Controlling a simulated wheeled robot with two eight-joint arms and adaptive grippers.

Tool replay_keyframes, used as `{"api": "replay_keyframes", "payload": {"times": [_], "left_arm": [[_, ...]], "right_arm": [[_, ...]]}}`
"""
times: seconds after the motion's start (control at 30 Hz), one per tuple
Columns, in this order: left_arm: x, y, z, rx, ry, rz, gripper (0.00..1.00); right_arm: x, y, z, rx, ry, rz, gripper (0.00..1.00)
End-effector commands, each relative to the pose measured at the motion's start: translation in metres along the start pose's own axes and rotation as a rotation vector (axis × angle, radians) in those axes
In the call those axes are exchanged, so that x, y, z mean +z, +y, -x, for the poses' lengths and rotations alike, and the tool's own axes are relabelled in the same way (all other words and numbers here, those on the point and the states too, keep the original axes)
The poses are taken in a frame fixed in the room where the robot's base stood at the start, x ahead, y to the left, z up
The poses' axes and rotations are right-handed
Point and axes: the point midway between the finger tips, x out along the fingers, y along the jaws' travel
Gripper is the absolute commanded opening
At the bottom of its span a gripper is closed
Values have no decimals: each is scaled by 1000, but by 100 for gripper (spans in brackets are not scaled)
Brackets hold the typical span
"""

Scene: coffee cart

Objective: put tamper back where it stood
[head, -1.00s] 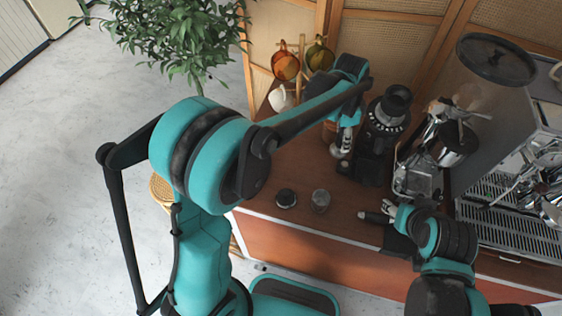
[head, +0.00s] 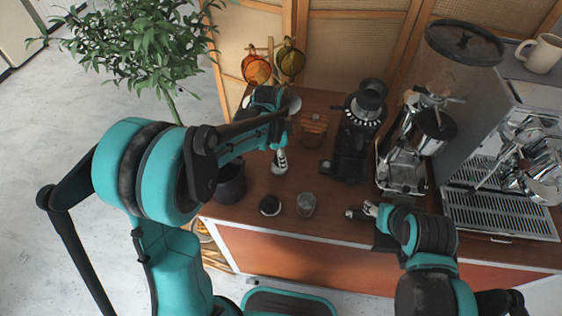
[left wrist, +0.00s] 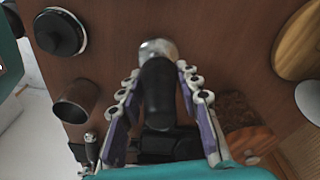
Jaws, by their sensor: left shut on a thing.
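The tamper (left wrist: 158,82) has a black handle and a silver end. In the left wrist view it lies between the fingers of my left gripper (left wrist: 160,98), which is shut on its handle, with the silver end pointing away from the gripper. In the head view my left gripper (head: 279,163) is over the left part of the wooden counter, left of the grinder; the tamper is hard to make out there. My right gripper (head: 368,210) is low at the counter's front edge beside a small dark handle; its jaws are too small to read.
A black container (head: 230,182) is at the left. A jar (head: 313,130), the grinder (head: 352,145) and the espresso machine (head: 500,210) stand behind and right. Mugs (head: 256,68) hang at the back.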

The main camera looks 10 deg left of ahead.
Motion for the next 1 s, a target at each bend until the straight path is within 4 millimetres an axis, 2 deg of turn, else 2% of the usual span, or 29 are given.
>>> {"api": "replay_keyframes", "payload": {"times": [0.03, 0.1, 0.47, 0.5, 0.57, 0.87, 1.0], "left_arm": [[1, 0, -11, 0, 0, 0, 0], [2, 0, -17, 0, 0, 0, 0], [2, 0, -20, 0, 0, 0, 0], [2, 0, -20, 0, 0, 0, 41], [2, 0, -19, 0, 0, 0, 54], [2, 0, -18, 0, 0, 0, 54], [1, 0, -6, 0, 0, 0, 54]], "right_arm": [[3, 0, -4, 0, 0, 0, 50], [4, 0, -6, 0, 0, 0, 50], [6, 0, -8, 0, 0, 0, 50], [5, 0, -7, 0, 0, 0, 50], [5, 0, -7, 0, 0, 0, 50], [4, 0, -6, 0, 0, 0, 50], [1, 0, -2, 0, 0, 0, 50]]}}
